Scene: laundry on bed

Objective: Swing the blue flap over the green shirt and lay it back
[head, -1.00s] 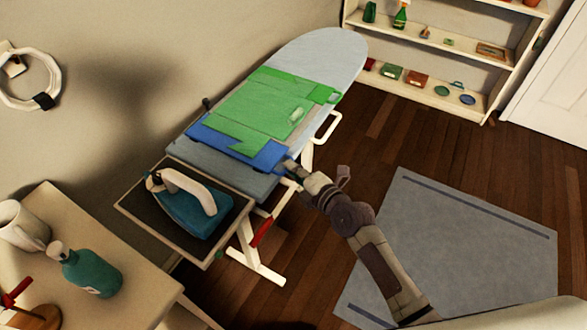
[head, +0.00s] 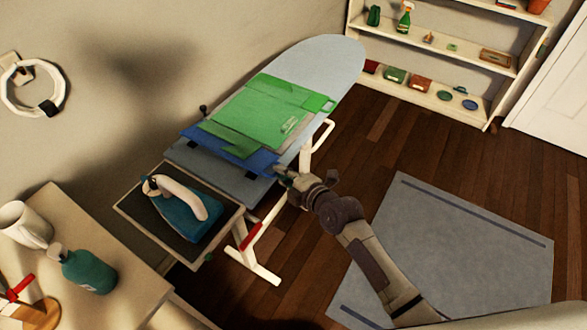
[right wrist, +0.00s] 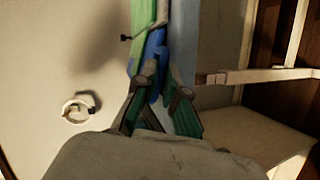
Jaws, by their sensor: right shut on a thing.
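The green shirt (head: 265,108) lies folded flat on the grey ironing board. The blue flap (head: 247,160) shows along the near side of the shirt, partly under its green cloth. My right gripper (head: 279,172) is at the flap's right corner, at the board's edge, and is shut on the flap. In the right wrist view, blue cloth (right wrist: 157,60) runs up to between the fingertips (right wrist: 163,85), with green beside it. The fingers hide the exact grip. My left gripper is not in view.
The iron (head: 187,208) stands on a tray at the near end of the ironing board (head: 328,65). A side table (head: 125,255) with a mug and a bottle (head: 88,272) is at the left. Shelves (head: 430,90) stand behind. The board's far end is bare.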

